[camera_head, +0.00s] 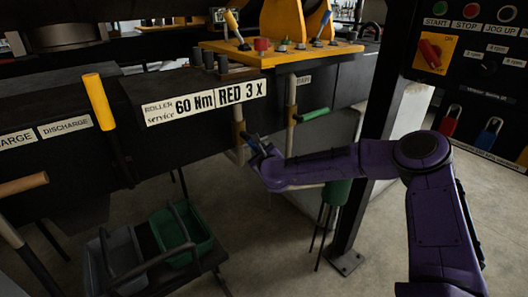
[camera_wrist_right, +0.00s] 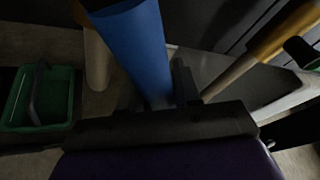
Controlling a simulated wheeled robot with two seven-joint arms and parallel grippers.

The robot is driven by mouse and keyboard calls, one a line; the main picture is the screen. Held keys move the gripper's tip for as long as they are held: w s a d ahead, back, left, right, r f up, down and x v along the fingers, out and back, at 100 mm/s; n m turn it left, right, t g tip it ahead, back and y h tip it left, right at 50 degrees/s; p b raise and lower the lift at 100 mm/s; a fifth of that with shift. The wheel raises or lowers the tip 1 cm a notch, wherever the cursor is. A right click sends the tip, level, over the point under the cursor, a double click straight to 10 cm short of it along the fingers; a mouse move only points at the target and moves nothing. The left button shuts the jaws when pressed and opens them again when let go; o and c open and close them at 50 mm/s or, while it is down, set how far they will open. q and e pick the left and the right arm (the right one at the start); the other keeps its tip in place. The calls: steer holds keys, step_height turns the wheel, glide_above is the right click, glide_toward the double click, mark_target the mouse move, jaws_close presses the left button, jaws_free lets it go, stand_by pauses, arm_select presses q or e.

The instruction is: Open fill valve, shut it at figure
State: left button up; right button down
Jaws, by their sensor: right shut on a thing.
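My right gripper (camera_head: 256,146) is at the end of the purple arm, beside a vertical pipe with a yellow fitting (camera_head: 239,130). It is shut on a blue handle (camera_wrist_right: 138,42), which fills the middle of the right wrist view. In the head view the gripper and arm hide most of that handle. A second pipe with a yellow fitting (camera_head: 291,108) carries a green lever handle (camera_head: 313,114) that sticks out to the right. No label shows which handle is the fill valve, and I see no readable gauge. My left gripper is not in view.
A yellow lever (camera_head: 99,101) and a tan handle (camera_head: 22,185) stand at left. Green (camera_head: 182,235) and grey (camera_head: 113,264) bins sit low. A dark post (camera_head: 360,190) and a control panel (camera_head: 470,70) are at right.

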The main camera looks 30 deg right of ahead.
steer(key=shift+s+a+f+m+g+y+b, duration=0.1)
steer(key=shift+a+f+m+g+y+b, duration=0.25)
steer(key=shift+a+m+b, duration=0.35)
steer(key=shift+a+f+m+g+y+b, duration=0.1)
steer(key=shift+a+f+m+y+b, duration=0.1)
steer(key=shift+a+m+y+b, duration=0.4)
steer(key=shift+s+a+f+m+g+y+b, duration=0.1)
steer(key=shift+a+f+m+g+y+b, duration=0.2)
steer(key=shift+a+m+b, duration=0.35)
steer(key=shift+a, duration=0.25)
steer(key=c, duration=0.9)
jaws_free()
steer(key=v, duration=1)
steer(key=shift+s, duration=0.3)
